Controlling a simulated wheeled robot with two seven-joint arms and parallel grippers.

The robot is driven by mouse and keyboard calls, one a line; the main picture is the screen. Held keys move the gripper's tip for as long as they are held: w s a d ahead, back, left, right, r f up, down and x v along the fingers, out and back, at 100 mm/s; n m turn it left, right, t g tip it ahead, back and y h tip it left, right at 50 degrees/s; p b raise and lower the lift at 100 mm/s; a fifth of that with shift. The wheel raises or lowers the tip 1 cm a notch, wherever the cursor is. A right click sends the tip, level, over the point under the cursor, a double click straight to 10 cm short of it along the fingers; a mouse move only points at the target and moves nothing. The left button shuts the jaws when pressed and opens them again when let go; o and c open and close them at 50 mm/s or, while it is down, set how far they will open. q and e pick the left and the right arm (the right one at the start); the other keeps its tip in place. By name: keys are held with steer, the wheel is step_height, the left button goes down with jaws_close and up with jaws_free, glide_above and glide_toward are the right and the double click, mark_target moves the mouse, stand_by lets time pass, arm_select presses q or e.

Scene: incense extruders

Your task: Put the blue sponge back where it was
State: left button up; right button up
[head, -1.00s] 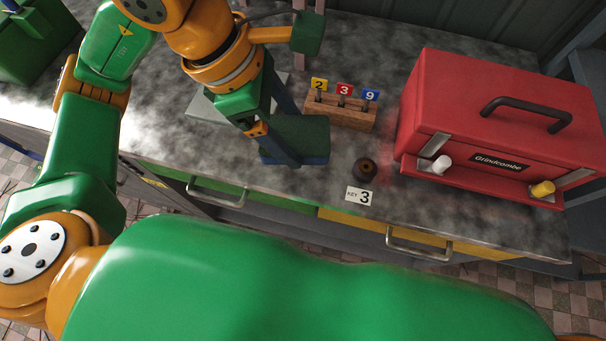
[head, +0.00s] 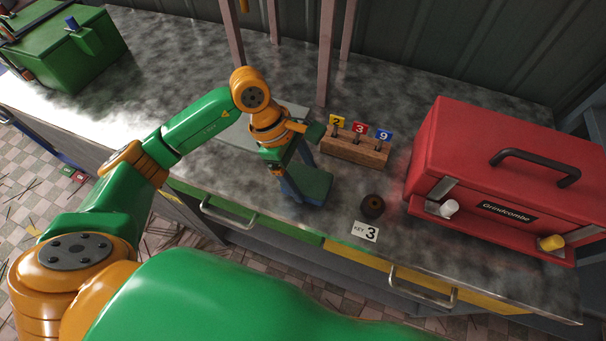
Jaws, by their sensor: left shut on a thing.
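A block with a dark green top and a blue lower edge, which I take for the blue sponge (head: 316,187), is at the counter near its front edge. My left gripper (head: 298,182) points down at the block's left side and is shut on it. The gripper's fingers and wrist hide part of the block. It sits low, at or just above the counter; I cannot tell whether it touches. My right gripper is not in view.
Behind stands a wooden block (head: 352,149) with tags 2, 3 and 9. A red Grindcombe box (head: 490,180) fills the right. A grey plate (head: 238,133) lies behind my wrist.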

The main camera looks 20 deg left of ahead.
arm_select(q)
steer(key=shift+f, duration=0.8)
steer(key=shift+f+b, duration=0.25)
steer(key=shift+b, duration=0.05)
steer(key=o, duration=1.3)
steer(key=shift+r, duration=0.1)
steer(key=shift+r+p, duration=0.35)
steer(key=shift+p, duration=0.1)
steer(key=b+v, duration=0.2)
steer(key=v, duration=0.9)
steer(key=shift+a+r+b, duration=0.25)
steer(key=shift+r+b, duration=0.05)
steer(key=shift+r, duration=0.05)
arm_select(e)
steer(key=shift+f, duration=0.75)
